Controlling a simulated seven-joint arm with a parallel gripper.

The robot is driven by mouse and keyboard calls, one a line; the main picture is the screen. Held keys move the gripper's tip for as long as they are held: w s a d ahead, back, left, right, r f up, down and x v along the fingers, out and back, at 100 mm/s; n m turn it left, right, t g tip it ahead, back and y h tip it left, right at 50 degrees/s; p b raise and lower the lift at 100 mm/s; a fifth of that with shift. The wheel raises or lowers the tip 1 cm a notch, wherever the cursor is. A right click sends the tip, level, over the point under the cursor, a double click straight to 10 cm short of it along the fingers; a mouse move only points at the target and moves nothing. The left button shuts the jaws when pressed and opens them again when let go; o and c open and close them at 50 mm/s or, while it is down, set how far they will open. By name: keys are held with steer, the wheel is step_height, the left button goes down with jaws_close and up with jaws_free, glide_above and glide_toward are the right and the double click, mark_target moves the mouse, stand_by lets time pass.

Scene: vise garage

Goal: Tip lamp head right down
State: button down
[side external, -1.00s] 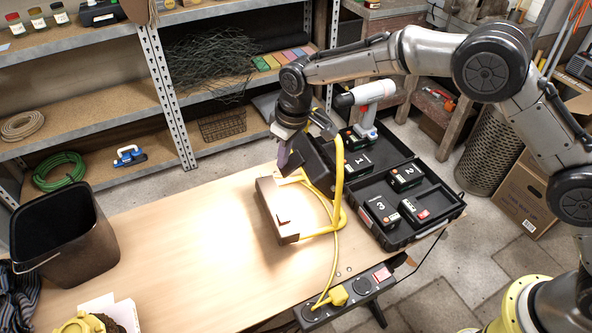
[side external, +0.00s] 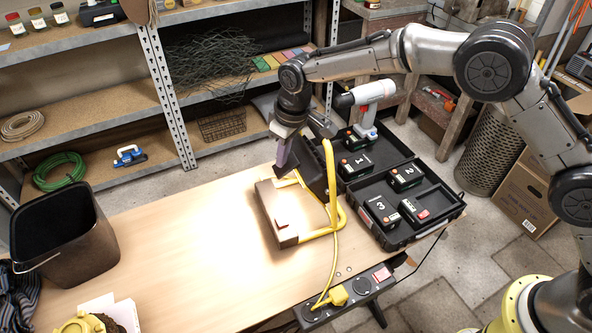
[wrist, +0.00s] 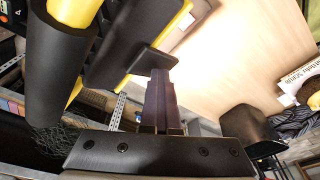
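The work lamp has a yellow tube frame (side external: 331,172) and a black head (side external: 313,170). It stands on the wooden table, and its light falls on the tabletop to the left. My gripper (side external: 284,155) is at the upper left edge of the lamp head. In the wrist view the dark fingers (wrist: 160,95) reach up to a flat black tab on the lamp head (wrist: 130,45). They look close together and seem to touch the tab, but I cannot tell whether anything is between them.
A black case (side external: 440,215) with numbered batteries and a drill (side external: 366,98) stands right of the lamp. A black bin (side external: 62,240) is at the left. A power strip (side external: 350,297) with the lamp's yellow plug hangs at the front edge. The table's middle is clear.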

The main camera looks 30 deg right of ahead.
step_height(320, 180, up, 8)
stand_by(0.9)
steer(key=shift+w+f, duration=0.1)
steer(key=d+r+m+t, duration=0.1)
steer(key=d+r, duration=0.3)
steer(key=r, duration=0.2)
steer(key=d+r+t, duration=0.1)
steer(key=d+r, duration=0.3)
steer(key=r, duration=0.2)
steer(key=s+d+r+m+t, duration=0.1)
steer(key=s+d+r+m, duration=0.1)
steer(key=s+d+r, duration=0.8)
steer(key=s+d+f+m+t, duration=0.1)
steer(key=s+d, duration=0.2)
steer(key=s, duration=0.4)
steer(key=s+d+m+t, duration=0.1)
steer(key=s+d, duration=0.3)
steer(key=s, duration=0.4)
steer(key=s+d+f+m+g+h, duration=0.1)
steer(key=s+d+f, duration=0.1)
steer(key=s+f, duration=1)
